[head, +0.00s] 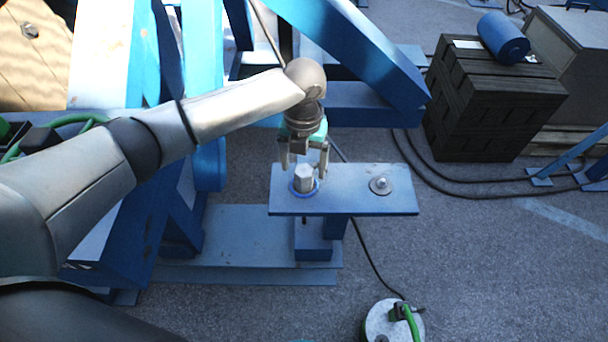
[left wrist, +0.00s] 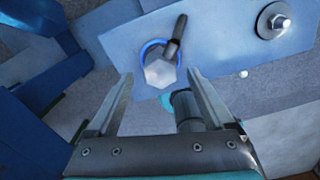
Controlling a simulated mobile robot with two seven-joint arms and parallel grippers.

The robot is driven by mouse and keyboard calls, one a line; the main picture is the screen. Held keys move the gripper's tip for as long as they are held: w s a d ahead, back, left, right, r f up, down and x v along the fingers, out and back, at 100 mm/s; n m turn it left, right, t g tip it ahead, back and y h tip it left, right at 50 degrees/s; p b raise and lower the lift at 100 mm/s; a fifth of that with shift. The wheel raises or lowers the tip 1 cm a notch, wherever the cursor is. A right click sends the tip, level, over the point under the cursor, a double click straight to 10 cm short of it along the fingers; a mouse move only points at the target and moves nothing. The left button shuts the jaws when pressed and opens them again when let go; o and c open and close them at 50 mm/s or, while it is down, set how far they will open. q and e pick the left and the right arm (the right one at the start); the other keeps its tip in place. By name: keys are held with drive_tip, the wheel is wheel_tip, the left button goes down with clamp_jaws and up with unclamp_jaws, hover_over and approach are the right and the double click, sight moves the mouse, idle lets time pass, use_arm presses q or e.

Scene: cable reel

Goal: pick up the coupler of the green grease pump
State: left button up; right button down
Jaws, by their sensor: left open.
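A silver hex-headed piece (head: 303,178) stands in a blue ring on a blue shelf plate (head: 345,200); it looks like a coupler, but I cannot tell which pump it belongs to. In the left wrist view the hex piece (left wrist: 160,73) has a dark rod beside it. A round grey-topped pump with a green handle (head: 393,322) stands on the floor at the bottom. My left gripper (head: 304,166) is open, pointing down over the hex piece, its fingers (left wrist: 158,80) apart on either side. Nothing is seen held. My right gripper is not in view.
A bolt with a washer (head: 380,186) sits on the plate's right side. Blue frame beams (head: 360,50) rise behind and left of the gripper. A dark slatted stack (head: 490,100) bears a blue roll (head: 503,38). Black cables cross the floor; the floor right of the plate is mostly clear.

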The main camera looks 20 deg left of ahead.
use_arm(q)
wheel_tip(320, 180, down, 3)
drive_tip(key=shift+r, duration=0.1)
drive_tip(key=shift+c, duration=0.2)
drive_tip(key=shift+r, duration=0.1)
clamp_jaws()
idle(0.4)
